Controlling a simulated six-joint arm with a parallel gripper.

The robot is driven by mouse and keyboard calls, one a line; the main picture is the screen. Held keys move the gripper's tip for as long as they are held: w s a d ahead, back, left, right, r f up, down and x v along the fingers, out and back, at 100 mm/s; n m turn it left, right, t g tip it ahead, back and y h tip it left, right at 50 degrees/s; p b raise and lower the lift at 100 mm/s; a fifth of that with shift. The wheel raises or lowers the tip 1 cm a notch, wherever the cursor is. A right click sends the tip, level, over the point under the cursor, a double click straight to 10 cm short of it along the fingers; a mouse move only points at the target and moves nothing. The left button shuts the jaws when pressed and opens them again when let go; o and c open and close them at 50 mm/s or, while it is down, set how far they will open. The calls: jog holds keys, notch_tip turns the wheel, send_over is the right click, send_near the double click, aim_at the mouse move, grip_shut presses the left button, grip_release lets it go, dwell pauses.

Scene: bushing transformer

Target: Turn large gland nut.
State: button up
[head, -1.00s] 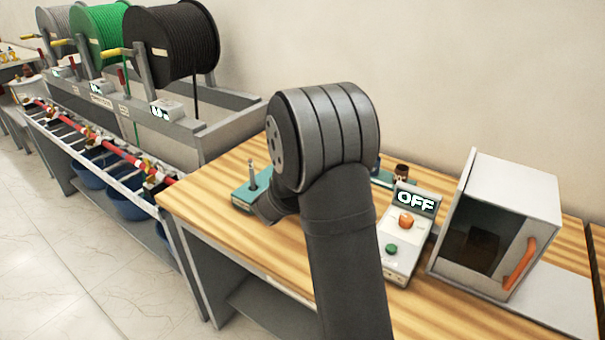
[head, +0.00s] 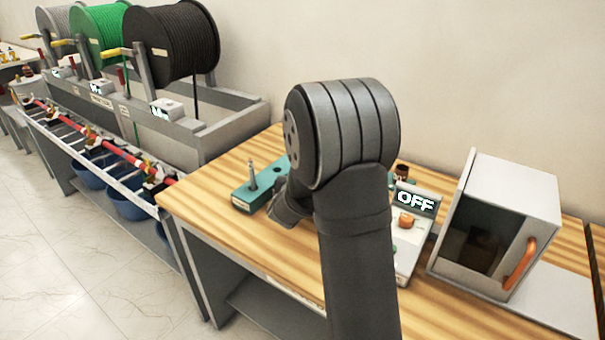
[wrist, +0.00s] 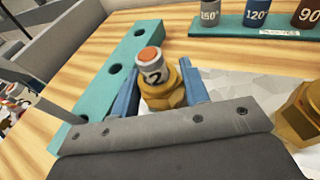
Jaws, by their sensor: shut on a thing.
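In the wrist view, my gripper (wrist: 160,82) has its two blue fingers on either side of a brass hex nut (wrist: 163,96) and is shut on it. A grey cylinder with an orange top, marked 2 (wrist: 152,64), stands in or on the nut. Another brass hex part (wrist: 302,115) is cut off at the right edge; I cannot tell which is the large gland nut. In the head view my arm's wrist hides the fingers and the nut.
A teal block with holes (wrist: 112,78) lies left of the gripper; its upright metal pin (head: 252,176) shows in the head view. A teal rack (wrist: 235,24) holds marked cylinders behind. A control box reading OFF (head: 414,203) and a white cabinet (head: 515,190) stand right.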

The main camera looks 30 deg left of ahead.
jog(key=shift+n+g+y, duration=0.3)
jog(key=shift+n+y, duration=0.3)
jog(key=shift+y, duration=0.1)
jog(key=o, duration=1.8)
jog(key=shift+s, duration=0.1)
jog(key=shift+v, duration=2.95)
